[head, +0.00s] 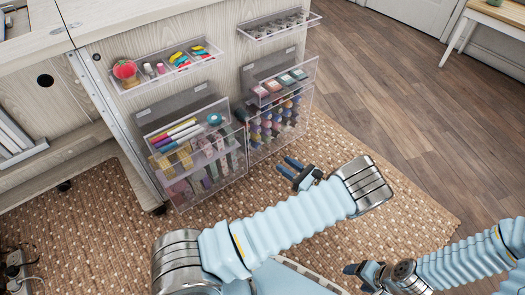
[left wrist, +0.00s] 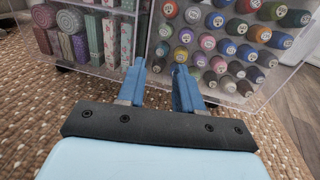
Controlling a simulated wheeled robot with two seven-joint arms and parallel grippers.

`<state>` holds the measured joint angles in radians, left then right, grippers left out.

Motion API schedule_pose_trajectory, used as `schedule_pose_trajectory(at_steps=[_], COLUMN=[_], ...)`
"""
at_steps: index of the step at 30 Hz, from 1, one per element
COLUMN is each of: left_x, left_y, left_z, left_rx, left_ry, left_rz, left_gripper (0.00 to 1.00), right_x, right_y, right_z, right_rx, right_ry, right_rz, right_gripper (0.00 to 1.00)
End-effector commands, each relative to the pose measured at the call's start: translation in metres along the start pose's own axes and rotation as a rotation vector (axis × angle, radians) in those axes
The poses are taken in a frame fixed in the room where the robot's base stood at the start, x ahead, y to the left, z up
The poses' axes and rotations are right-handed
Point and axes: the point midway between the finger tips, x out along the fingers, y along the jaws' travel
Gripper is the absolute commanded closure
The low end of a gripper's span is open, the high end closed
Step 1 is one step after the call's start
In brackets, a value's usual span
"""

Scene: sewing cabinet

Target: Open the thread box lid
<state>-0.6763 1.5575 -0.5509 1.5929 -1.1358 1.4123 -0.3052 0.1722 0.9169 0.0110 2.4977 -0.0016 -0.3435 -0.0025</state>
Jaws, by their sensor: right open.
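The thread box (head: 278,127) is a clear box on the cabinet front, filled with rows of coloured spools. Its clear front fills the upper right of the left wrist view (left wrist: 250,88). A smaller clear tray with packets sits at its top, and a grey translucent panel (head: 262,68) stands behind; I cannot tell which part is the lid. My left gripper (head: 288,166) is open and empty, low in front of the box. In the left wrist view its fingertips (left wrist: 160,68) are apart near the box's lower left edge. My right gripper (head: 352,269) is open and empty, far from the box.
A clear box of fabric rolls (head: 207,170) hangs left of the thread box. Shallow clear trays (head: 172,66) are mounted above, one with a pincushion. A woven rug (head: 330,140) covers the floor in front, and the wood floor (head: 400,90) to the right is clear.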

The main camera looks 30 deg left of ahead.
Motion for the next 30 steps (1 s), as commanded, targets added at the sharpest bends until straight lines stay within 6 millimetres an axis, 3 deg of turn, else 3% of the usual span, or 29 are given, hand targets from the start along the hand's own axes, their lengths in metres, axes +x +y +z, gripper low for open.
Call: schedule_pose_trajectory(at_steps=[6,13,18,26,30], left_x=[0.053,0.093,0.105,0.106,0.106], left_y=[0.001,0.001,0.001,0.001,0.001], left_z=[-0.001,-0.001,0.0,0.0,0.0], left_rx=[0.002,0.001,0.001,0.001,0.001], left_ry=[-0.001,0.0,0.0,0.001,0.0], left_rz=[0.005,0.003,0.001,0.001,0.001], left_gripper=[0.65,0.65,0.65,0.65,0.83], right_x=[0.002,0.003,0.004,0.004,0.004], right_y=[0.0,0.001,0.001,0.001,0.001], right_z=[0.0,0.0,0.0,0.0,0.0], right_rx=[0.0,0.0,-0.001,-0.001,-0.001], right_ry=[0.0,-0.001,-0.001,-0.001,-0.001], right_rz=[0.0,-0.001,-0.001,-0.001,-0.001], right_gripper=[0.32,0.32,0.32,0.32,0.32])
